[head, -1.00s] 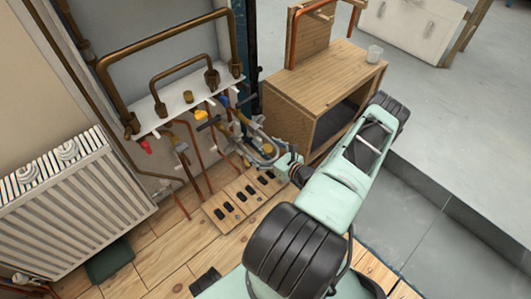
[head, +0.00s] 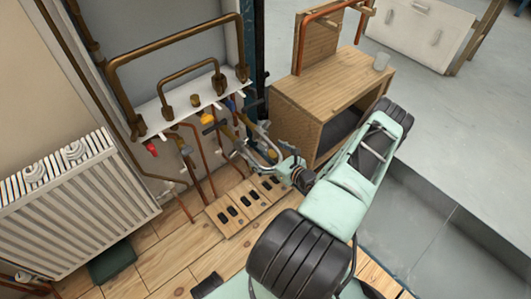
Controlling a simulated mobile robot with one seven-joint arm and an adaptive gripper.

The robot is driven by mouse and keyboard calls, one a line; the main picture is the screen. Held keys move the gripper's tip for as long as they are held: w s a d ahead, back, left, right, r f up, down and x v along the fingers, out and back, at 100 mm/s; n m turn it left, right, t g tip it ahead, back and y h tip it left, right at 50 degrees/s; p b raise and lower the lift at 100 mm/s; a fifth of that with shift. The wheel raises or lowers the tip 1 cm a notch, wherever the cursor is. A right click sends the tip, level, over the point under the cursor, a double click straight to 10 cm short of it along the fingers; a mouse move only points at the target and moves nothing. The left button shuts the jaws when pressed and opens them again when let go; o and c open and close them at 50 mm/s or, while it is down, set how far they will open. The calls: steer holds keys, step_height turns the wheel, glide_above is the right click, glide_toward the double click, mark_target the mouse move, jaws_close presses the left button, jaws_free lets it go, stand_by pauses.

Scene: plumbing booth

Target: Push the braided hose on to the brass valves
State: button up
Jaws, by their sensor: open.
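My gripper (head: 252,142) is open. It reaches in from the right, just below the right end of the white shelf, in front of the pipe ends. Pale grey curved shapes show at its fingers; I cannot tell which are finger parts and which, if any, are the braided hose. Brass fittings hang under the shelf, one at the left (head: 183,149) and one close to the gripper (head: 228,129). Near them are a yellow handle (head: 207,118), a red handle (head: 152,149) and a blue handle (head: 231,104). No contact between gripper and valves can be made out.
Brown pipes rise from the white shelf (head: 178,110). A wooden board with black slots (head: 235,217) lies on the floor below. A white radiator (head: 70,205) stands left.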

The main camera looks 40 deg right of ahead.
steer(key=a+v, duration=0.1)
steer(key=v, duration=1.1)
steer(key=shift+d, duration=0.5)
